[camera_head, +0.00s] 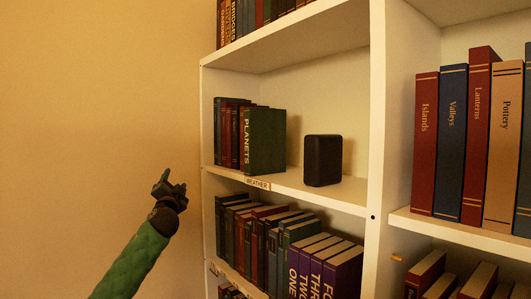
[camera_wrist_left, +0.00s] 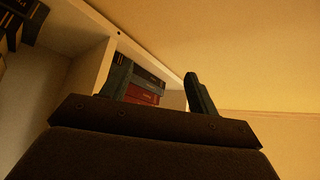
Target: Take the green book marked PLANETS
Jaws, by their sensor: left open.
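The green book marked PLANETS (camera_head: 265,141) stands upright on the middle shelf of the left bookcase section. It is at the right end of a short row of dark red and dark blue books, with its spine facing out. My left gripper (camera_head: 170,183) is open and empty, in front of the wall, to the left of the shelf and apart from the book. In the left wrist view the two fingers of my left gripper (camera_wrist_left: 158,85) are spread, with dark and red books showing beyond them. I cannot pick out the green book there. My right gripper is not in view.
A black box-shaped speaker (camera_head: 323,160) stands right of the green book, with a gap between. A WEATHER label (camera_head: 258,183) is on the shelf edge. The bookcase's left side panel (camera_head: 207,120) stands between gripper and books. More books (camera_head: 270,240) fill the shelf below.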

